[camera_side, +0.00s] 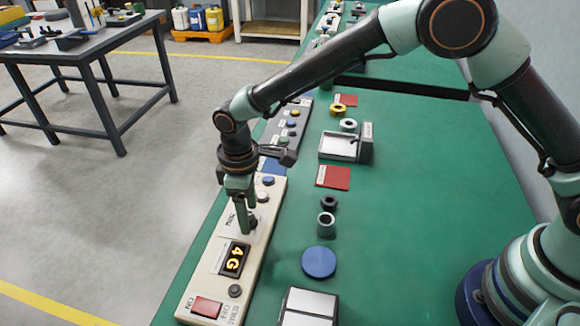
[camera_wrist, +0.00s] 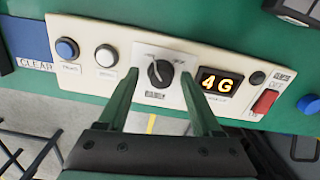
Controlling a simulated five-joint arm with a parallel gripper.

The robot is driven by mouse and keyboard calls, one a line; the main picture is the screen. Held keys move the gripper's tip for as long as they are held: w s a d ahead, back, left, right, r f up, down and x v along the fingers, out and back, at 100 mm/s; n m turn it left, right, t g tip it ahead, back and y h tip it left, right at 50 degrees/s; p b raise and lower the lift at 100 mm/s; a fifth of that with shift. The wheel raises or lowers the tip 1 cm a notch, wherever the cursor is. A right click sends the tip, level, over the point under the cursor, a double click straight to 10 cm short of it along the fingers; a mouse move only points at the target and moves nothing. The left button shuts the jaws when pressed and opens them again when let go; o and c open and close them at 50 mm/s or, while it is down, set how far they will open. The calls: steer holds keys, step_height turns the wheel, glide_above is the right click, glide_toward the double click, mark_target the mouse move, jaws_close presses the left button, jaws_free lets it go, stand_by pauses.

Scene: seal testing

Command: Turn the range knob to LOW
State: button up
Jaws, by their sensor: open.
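The range knob (camera_wrist: 160,72) is a black round knob on a white plate of the cream control panel (camera_wrist: 230,60). In the wrist view it lies between my gripper's two green fingers, with a gap on each side. A pale pointer line shows on the knob, but the small range labels are too blurred to read. My gripper (camera_wrist: 158,82) is open and points down at the knob. In the side view my gripper (camera_side: 243,215) is low over the panel (camera_side: 210,265), its fingers partly hiding the knob (camera_side: 253,223).
A lit display (camera_side: 235,260) reads 4G beside the knob. A red rocker switch (camera_side: 206,307) and a small black button (camera_side: 235,291) lie beyond it. Blue (camera_wrist: 67,48) and white (camera_wrist: 106,55) buttons sit on the other side. Dark rings (camera_side: 326,223) and a blue disc (camera_side: 319,262) stand on the green bench.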

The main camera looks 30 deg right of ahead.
step_height(320, 180, up, 12)
stand_by(0.5)
steer(key=s+d+r+m+t, duration=0.2)
steer(key=s+d+r+m, duration=0.3)
steer(key=d, duration=0.6)
steer(key=s+d+r+m+t, duration=0.1)
steer(key=d+r+m+t, duration=0.1)
steer(key=d+r, duration=0.65)
steer(key=s+d+f+m+t, duration=0.1)
steer(key=s+d+f+m, duration=0.2)
steer(key=s+d, duration=0.3)
steer(key=d+f, duration=0.1)
steer(key=d, duration=0.2)
steer(key=shift+s+t, duration=0.15)
steer(key=shift+t, duration=0.25)
